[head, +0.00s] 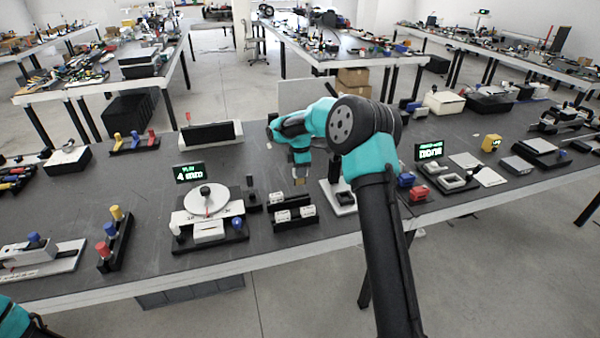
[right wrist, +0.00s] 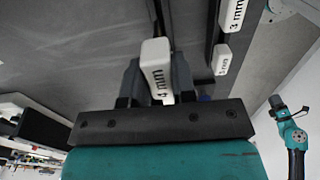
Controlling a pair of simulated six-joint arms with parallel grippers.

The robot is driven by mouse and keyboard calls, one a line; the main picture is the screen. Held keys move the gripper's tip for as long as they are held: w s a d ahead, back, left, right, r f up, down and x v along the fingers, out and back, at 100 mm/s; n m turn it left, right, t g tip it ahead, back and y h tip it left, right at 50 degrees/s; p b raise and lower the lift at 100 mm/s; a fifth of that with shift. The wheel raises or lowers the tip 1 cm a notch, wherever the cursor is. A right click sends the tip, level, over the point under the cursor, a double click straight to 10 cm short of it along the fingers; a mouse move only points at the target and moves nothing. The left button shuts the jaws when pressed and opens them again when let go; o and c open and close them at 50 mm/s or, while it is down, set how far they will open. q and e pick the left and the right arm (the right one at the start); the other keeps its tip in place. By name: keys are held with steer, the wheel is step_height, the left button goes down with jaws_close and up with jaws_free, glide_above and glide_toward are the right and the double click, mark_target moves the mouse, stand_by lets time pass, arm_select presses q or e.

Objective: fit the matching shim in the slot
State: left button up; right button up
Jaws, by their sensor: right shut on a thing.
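My right gripper (head: 300,180) is shut on a white shim (right wrist: 157,66) marked "4 mm", which stands out between the fingers in the right wrist view. In the head view this gripper is above the black shim rack (head: 294,224); the held shim is hard to make out there. White shims (head: 282,215) sit in the rack. One marked "3 mm" (right wrist: 233,15) shows in the wrist view. The gauge fixture (head: 207,203), with a white round plate, stands left of the rack. Its display (head: 190,172) reads "4 mm". The slot is too small to make out. My left gripper's fingers cannot be made out.
A black post (head: 252,194) stands between fixture and rack. A pale device (head: 341,197) stands right of the rack. A holder with coloured pegs (head: 115,238) is left of the fixture. A long black-topped box (head: 209,134) lies behind. Some bare tabletop lies between box and display.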

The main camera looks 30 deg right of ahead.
steer(key=w+a+r, duration=0.1)
steer(key=a, duration=3.4)
steer(key=shift+a+r, duration=0.25)
steer(key=shift+r, duration=0.1)
steer(key=shift+f, duration=2.85)
steer(key=shift+f, duration=2.1)
steer(key=o, duration=1)
